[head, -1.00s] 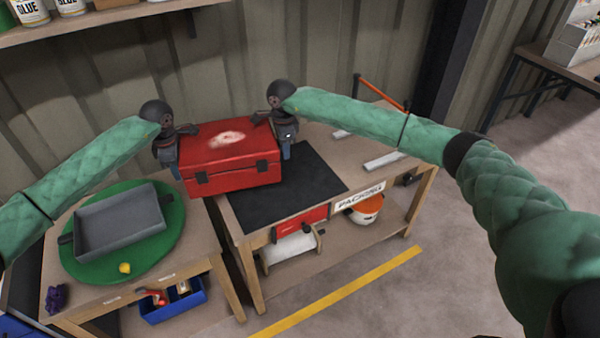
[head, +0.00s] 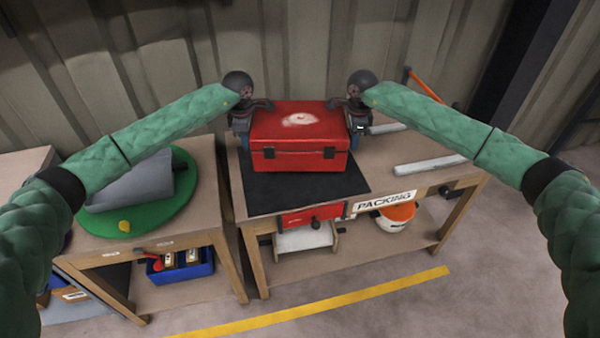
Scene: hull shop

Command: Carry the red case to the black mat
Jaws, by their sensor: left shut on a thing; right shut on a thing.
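The red case (head: 299,135) is upright over the black mat (head: 300,188) on the packing table. Its lid is shut and two dark latches face me. My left gripper (head: 243,138) is shut on the left end of the case. My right gripper (head: 357,133) is shut on its right end. The front of the mat shows bare before the case; the case hides the back part. I cannot tell whether the case touches the mat or hangs a little above it.
The packing table (head: 400,152) holds pale bars (head: 430,165) to the right. The left table carries a round green mat (head: 150,222) with a grey tray (head: 135,187). Below are a blue bin (head: 180,268) and an orange-and-white bucket (head: 397,217). A yellow line (head: 320,303) crosses the floor.

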